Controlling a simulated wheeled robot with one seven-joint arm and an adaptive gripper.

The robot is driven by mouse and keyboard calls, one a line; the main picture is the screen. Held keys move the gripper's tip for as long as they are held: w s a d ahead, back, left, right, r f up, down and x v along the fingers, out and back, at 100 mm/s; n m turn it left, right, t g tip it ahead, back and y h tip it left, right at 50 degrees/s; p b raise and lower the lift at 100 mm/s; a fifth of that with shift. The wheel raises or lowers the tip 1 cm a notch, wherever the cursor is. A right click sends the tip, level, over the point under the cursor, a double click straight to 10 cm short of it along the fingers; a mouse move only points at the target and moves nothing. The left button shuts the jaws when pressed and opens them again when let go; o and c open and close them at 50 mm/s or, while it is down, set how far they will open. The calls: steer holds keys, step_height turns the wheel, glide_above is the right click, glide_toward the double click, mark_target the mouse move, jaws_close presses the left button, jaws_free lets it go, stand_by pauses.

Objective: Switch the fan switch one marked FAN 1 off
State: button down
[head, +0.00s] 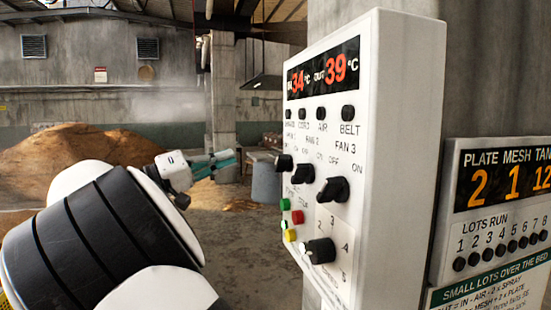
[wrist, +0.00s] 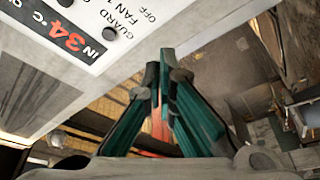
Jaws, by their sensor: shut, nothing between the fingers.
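The white control panel (head: 395,130) stands right of centre in the head view. Three black rotary switches sit under the FAN labels. The leftmost, under FAN 1, is the fan switch one (head: 284,162); its pointer direction is too small to read. My gripper (head: 234,158) is left of the panel, apart from it, with its teal fingers pointing right. In the wrist view the fingers of my gripper (wrist: 165,62) come together at the tips with nothing between them. The panel face (wrist: 45,85) shows there upper left, with "FAN 1" and "OFF" lettering; the switch itself is not visible.
The panel also has a dial (head: 319,251), several coloured buttons and a row of small black knobs. A second board (head: 445,180) with numbers stands at the right. A grain heap (head: 75,148) lies behind my arm. Open air separates my gripper from the panel.

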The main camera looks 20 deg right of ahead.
mark_target(283, 163)
steer(key=shift+d, duration=0.1)
steer(key=p+x, duration=0.1)
steer(key=x, duration=0.2)
steer(key=s+p+x, duration=0.1)
steer(key=x, duration=0.2)
steer(key=f+p+x, duration=0.1)
steer(key=p+x, duration=0.1)
steer(key=x, duration=0.1)
steer(key=shift+s+d, duration=0.35)
steer(key=shift+s, duration=0.05)
steer(key=shift+s+d+f, duration=0.1)
steer(key=shift+s+f, duration=0.4)
steer(key=shift+f, duration=0.15)
